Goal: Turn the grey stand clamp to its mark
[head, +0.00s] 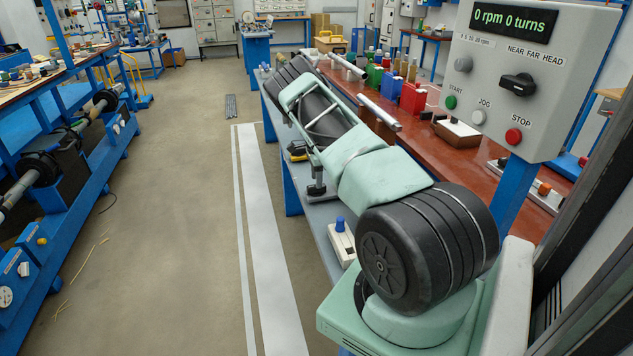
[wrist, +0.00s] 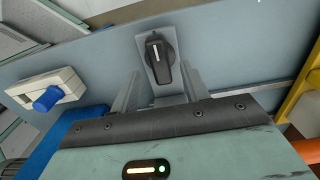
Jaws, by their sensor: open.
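In the wrist view the stand clamp is a black knob (wrist: 159,60) with a white line on it, set on a grey plate (wrist: 175,33). The white line points up the picture, roughly away from my gripper. I cannot make out a separate mark on the plate. My gripper (wrist: 160,82) is open, with one grey finger to each side of the knob's lower end. I cannot tell whether the fingers touch the knob. The lower part of the plate is hidden by my gripper. In the head view my arm covers much of this area.
A white box with a blue knob (wrist: 45,95) lies to the left; it also shows in the head view (head: 341,239). A yellow-orange object (wrist: 300,92) is at the right. A control panel (head: 535,75) reads 0 rpm 0 turns.

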